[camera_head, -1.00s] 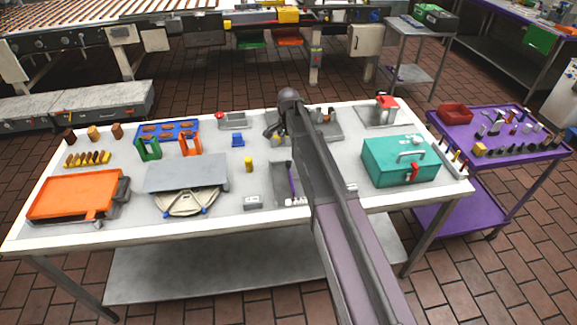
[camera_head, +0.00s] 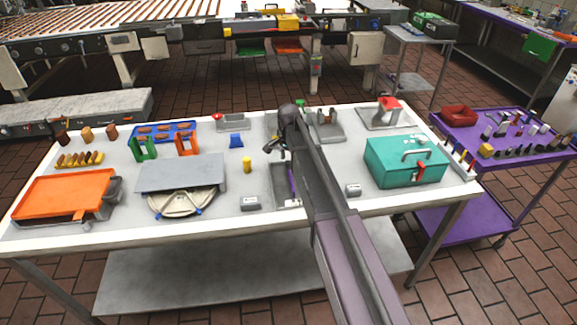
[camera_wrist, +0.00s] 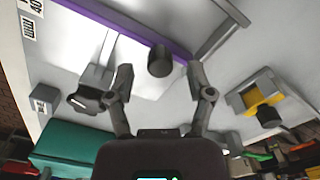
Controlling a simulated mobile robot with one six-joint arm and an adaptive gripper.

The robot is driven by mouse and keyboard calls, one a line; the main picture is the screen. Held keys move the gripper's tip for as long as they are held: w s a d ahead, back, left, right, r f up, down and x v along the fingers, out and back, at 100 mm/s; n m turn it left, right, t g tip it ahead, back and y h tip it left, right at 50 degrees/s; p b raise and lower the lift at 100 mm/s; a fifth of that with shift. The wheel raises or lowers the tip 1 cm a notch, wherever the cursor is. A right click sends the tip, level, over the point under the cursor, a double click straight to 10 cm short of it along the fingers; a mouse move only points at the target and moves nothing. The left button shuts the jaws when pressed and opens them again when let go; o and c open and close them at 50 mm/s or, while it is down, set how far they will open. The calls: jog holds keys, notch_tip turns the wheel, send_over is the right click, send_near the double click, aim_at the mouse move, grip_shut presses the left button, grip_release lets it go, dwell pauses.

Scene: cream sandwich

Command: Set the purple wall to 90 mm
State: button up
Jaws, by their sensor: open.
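The purple wall (camera_wrist: 130,30) shows in the wrist view as a long thin strip running diagonally behind my gripper. It also shows in the head view (camera_head: 291,180) as a narrow purple strip in a grey tray (camera_head: 278,180), partly hidden by my arm. My gripper (camera_wrist: 155,80) is open in the wrist view. A dark round knob (camera_wrist: 160,61) lies between its fingertips in the picture, near the purple strip; I see no clear contact. A white label with "mm" (camera_wrist: 31,14) is at the upper left. In the head view my gripper (camera_head: 271,147) is above the tray.
A teal box (camera_head: 405,163) stands right of my arm. A yellow cylinder (camera_head: 247,165), a grey plate (camera_head: 182,173) on a round device and an orange tray (camera_head: 65,195) are to the left. A purple cart (camera_head: 510,150) stands beyond the table's right end.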

jog(key=shift+f+b, duration=0.3)
jog(key=shift+f, duration=0.2)
grip_shut()
